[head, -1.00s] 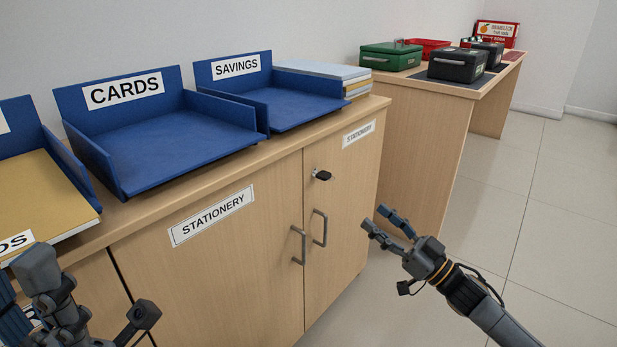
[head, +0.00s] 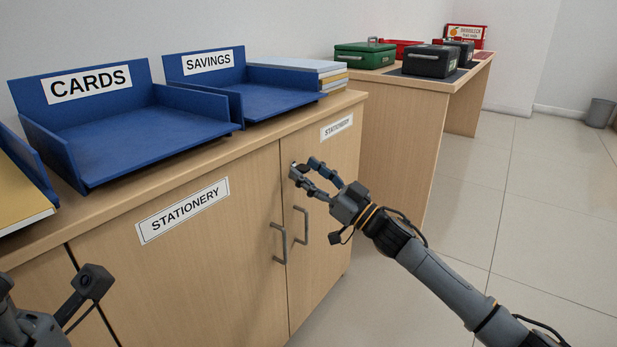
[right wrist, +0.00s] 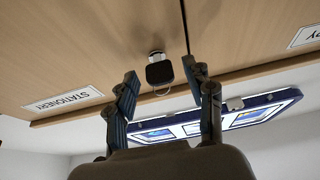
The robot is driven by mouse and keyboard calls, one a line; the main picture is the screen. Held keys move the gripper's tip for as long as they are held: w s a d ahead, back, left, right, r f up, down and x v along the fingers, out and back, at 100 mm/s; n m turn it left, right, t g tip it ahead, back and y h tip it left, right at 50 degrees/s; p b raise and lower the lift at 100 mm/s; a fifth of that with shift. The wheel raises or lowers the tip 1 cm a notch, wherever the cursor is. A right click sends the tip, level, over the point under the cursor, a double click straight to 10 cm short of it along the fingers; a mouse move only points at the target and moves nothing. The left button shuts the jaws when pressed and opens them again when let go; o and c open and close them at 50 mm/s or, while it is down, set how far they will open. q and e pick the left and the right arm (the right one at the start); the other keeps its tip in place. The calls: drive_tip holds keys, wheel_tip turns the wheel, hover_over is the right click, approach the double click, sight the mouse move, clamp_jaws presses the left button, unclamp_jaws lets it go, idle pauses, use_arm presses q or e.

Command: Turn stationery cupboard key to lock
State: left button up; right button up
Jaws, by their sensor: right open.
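The stationery cupboard (head: 190,265) has two wooden doors with grey bar handles and STATIONERY labels. In the right wrist view, the key's black head (right wrist: 159,72) sticks out of a silver lock (right wrist: 156,54) in the door. My right gripper (head: 303,168) is open in front of the lock and mostly hides the key in the head view. In the right wrist view, its fingers (right wrist: 160,82) stand apart, with the key head between them in the picture; no contact is visible. My left gripper (head: 90,284) shows only partly at the lower left, and its opening cannot be judged.
Blue CARDS (head: 130,130) and SAVINGS (head: 265,100) trays stand on the cupboard top. Door handles (head: 302,226) stick out just below the right gripper. A table (head: 410,84) with cash boxes (head: 430,61) stands behind.

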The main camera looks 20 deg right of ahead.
drive_tip(key=shift+w+a+r, duration=0.1)
drive_tip(key=shift+w, duration=0.05)
clamp_jaws()
